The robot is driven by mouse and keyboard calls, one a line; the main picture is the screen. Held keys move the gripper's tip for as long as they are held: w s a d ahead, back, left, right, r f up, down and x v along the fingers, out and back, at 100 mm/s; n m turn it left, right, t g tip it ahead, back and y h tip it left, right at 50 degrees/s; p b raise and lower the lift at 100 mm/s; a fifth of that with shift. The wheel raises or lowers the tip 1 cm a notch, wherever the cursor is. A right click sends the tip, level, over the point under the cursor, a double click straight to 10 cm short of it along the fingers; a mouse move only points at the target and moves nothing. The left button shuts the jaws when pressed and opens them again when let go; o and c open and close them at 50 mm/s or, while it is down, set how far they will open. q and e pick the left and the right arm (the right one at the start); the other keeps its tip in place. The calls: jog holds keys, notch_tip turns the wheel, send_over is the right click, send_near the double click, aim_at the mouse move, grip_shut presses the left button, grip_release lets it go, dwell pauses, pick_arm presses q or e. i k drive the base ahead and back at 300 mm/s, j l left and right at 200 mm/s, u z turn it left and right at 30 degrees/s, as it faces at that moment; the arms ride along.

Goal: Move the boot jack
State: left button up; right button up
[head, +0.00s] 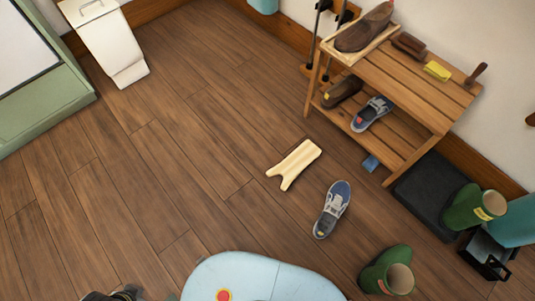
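The boot jack (295,163) is a pale wooden board with a V-shaped notch at its lower left end. It lies flat on the wooden floor near the middle of the head view, with nothing touching it. A dark part that looks like my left gripper (122,294) just shows at the bottom edge, left of my pale blue body and well away from the boot jack. Most of it is cut off, so its fingers cannot be read. My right gripper is not in view.
A blue-grey shoe (332,209) lies just below right of the boot jack. A wooden shoe rack (407,85) stands at upper right, with a dark tray (428,196) beside it. A green boot (386,272) stands at lower right. The floor to the left is clear.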

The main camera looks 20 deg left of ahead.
aim_at(290, 168)
jog(key=i+j+z, duration=0.15)
jog(key=j+z, duration=1)
jog(key=j, duration=1.4)
